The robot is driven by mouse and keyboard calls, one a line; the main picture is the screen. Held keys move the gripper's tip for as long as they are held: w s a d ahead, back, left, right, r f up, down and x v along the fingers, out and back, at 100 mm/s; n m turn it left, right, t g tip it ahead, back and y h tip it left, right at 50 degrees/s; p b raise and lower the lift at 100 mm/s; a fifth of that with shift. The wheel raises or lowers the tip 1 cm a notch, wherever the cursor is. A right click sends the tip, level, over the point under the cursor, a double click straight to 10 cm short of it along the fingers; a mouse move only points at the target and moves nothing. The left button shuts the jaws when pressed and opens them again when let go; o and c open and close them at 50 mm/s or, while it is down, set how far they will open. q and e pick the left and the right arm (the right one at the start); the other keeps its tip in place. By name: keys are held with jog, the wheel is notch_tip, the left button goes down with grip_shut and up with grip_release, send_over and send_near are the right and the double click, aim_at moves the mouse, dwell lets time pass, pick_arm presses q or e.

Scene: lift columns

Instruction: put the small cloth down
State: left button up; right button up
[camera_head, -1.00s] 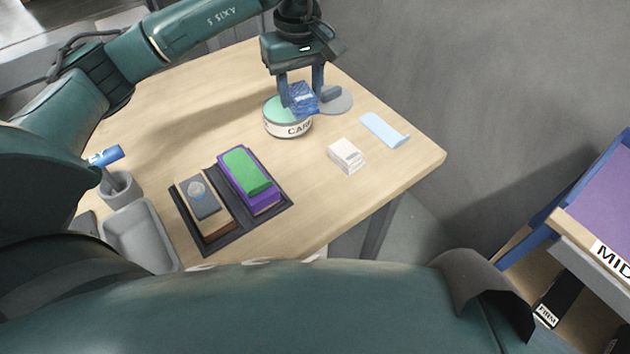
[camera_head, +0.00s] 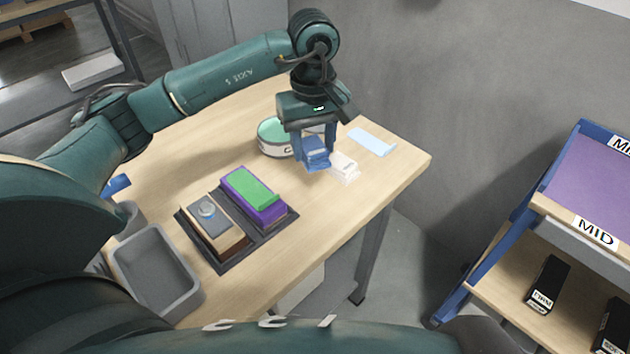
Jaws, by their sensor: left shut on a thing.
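My left gripper (camera_head: 314,158) is shut on a small dark blue cloth (camera_head: 316,146), which looks folded or bunched between the fingers. The gripper points down over the right part of the wooden table, just in front of a round tin with a pale green top (camera_head: 272,134). The cloth appears to be above the table, beside a small white stack (camera_head: 344,164) that the gripper partly covers. I cannot tell the exact height of the cloth. My right gripper is not in view.
A light blue flat piece (camera_head: 372,142) lies near the table's right edge. A dark tray (camera_head: 222,262) holds a grey-topped block (camera_head: 208,211) and a purple-and-green block (camera_head: 255,195). A grey bin (camera_head: 190,304) stands front left. A labelled shelf (camera_head: 536,206) stands right.

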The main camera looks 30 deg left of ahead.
aim_at(314, 188)
pick_arm(q)
notch_tip(314, 188, down, 4)
notch_tip(314, 188, down, 4)
jog(key=shift+r+p, duration=0.15)
jog(key=shift+p, duration=0.25)
jog(key=shift+f, duration=0.25)
jog(key=o, duration=0.7)
jog(key=shift+r, duration=0.3)
notch_tip(314, 188, up, 12)
jog(key=shift+f+b, duration=0.1)
jog(key=shift+b, duration=0.6)
